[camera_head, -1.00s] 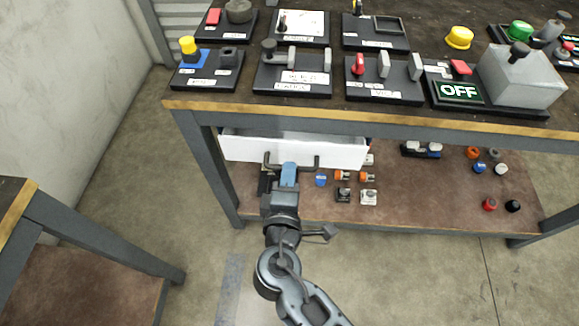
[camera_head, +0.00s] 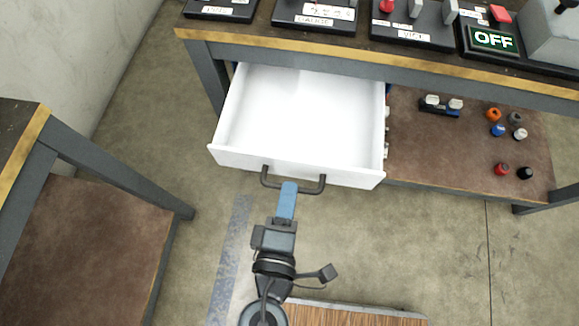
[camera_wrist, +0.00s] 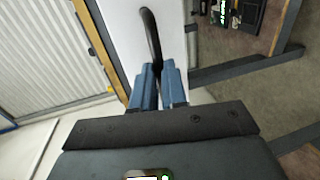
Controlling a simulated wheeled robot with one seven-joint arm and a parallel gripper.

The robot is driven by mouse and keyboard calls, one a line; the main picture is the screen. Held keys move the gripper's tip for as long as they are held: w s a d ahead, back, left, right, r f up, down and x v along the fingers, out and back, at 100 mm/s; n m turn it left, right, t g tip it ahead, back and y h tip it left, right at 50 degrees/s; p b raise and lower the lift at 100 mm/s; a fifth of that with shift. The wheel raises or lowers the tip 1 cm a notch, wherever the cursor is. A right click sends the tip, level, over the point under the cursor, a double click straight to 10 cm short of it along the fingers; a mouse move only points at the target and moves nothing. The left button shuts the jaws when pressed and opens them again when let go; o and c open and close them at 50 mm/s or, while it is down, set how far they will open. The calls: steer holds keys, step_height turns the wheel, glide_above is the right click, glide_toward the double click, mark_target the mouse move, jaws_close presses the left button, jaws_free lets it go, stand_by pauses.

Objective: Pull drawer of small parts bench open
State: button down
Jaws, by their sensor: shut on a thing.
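The white drawer (camera_head: 300,118) of the small parts bench is pulled far out, and its inside looks empty. Its dark bar handle (camera_head: 268,179) is on the front panel (camera_head: 232,158). In the wrist view the blue fingers (camera_wrist: 158,84) close on the dark handle (camera_wrist: 150,35) in front of the white panel (camera_wrist: 124,30). The bench (camera_head: 205,38) has a dark top with a wooden edge.
Boards with labels stand on the bench top, among them a green OFF sign (camera_head: 494,40). The lower shelf (camera_head: 455,150) holds several small coloured parts at the right. Another bench (camera_head: 85,230) stands at the left. Bare floor lies between the benches.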

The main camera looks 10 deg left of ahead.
steer(key=c, duration=1.2)
jaws_free()
steer(key=shift+o, duration=0.2)
steer(key=v, duration=0.7)
steer(key=shift+s, duration=0.4)
